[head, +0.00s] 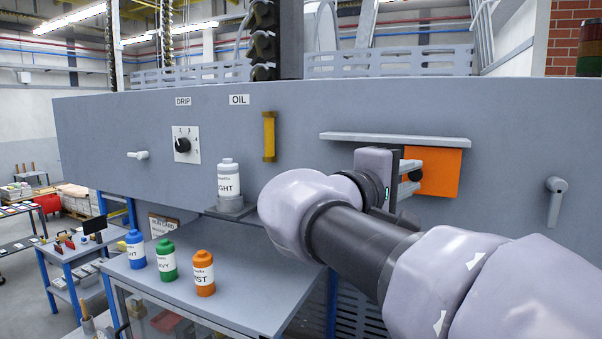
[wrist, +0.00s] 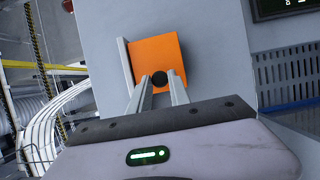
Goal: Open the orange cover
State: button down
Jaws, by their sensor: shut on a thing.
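The orange cover (head: 440,172) is a flat square panel on the grey machine front, under a light grey ledge (head: 395,140). It also shows in the wrist view (wrist: 158,58), with a round black knob (wrist: 160,78) near its lower edge there. My gripper (head: 408,177) is in front of the cover, its two fingers (wrist: 160,84) on either side of the knob and shut on it. The cover looks flush with the machine front. My wrist hides its left part in the head view.
A grey lever (head: 556,200) is to the right on the machine and a dial (head: 184,144) to the left. A white bottle (head: 229,178) stands on a small shelf. Blue, green and orange bottles (head: 204,273) stand on the table (head: 240,300) below.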

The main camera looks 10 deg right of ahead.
jog(key=w+a+p, duration=0.3)
jog(key=w+a, duration=0.4)
jog(key=a, duration=0.4)
jog(key=shift+w+p, duration=0.2)
jog(key=shift+p, duration=0.2)
jog(key=c, duration=1.2)
grip_release()
jog(key=shift+d, duration=0.15)
jog(key=shift+c, duration=0.2)
jog(key=b+v, duration=0.1)
jog(key=v, duration=1.6)
jog(key=shift+s+a, duration=0.2)
jog(key=shift+a, duration=0.05)
